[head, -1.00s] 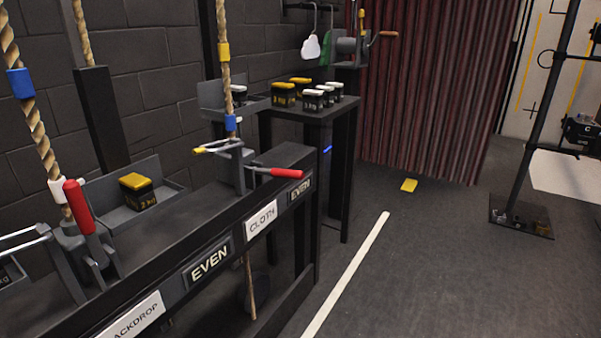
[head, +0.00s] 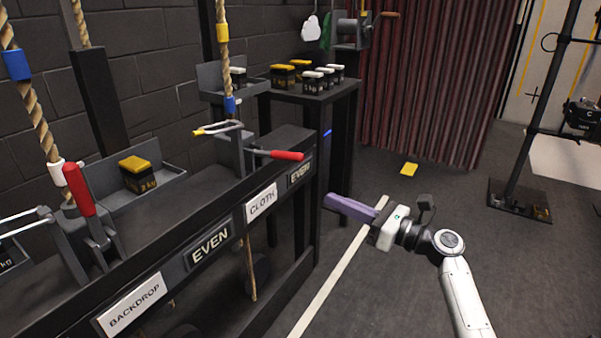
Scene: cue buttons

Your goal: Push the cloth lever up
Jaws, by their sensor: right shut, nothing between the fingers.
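The cloth lever (head: 277,154) has a red handle that sticks out roughly level to the right from its bracket on the dark rail. The white CLOTH label (head: 261,203) is on the rail's front below it. My right gripper (head: 334,203) is shut and empty, with its purple fingers pointing left. It is in front of the rail, lower than the lever handle and to its right, apart from it. My left gripper is not in view.
The backdrop lever (head: 79,190) stands upright with a red handle at the left. A yellow-topped weight (head: 137,174) sits in a tray behind the rail. A side table (head: 310,99) holds several weights. The floor to the right is mostly clear.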

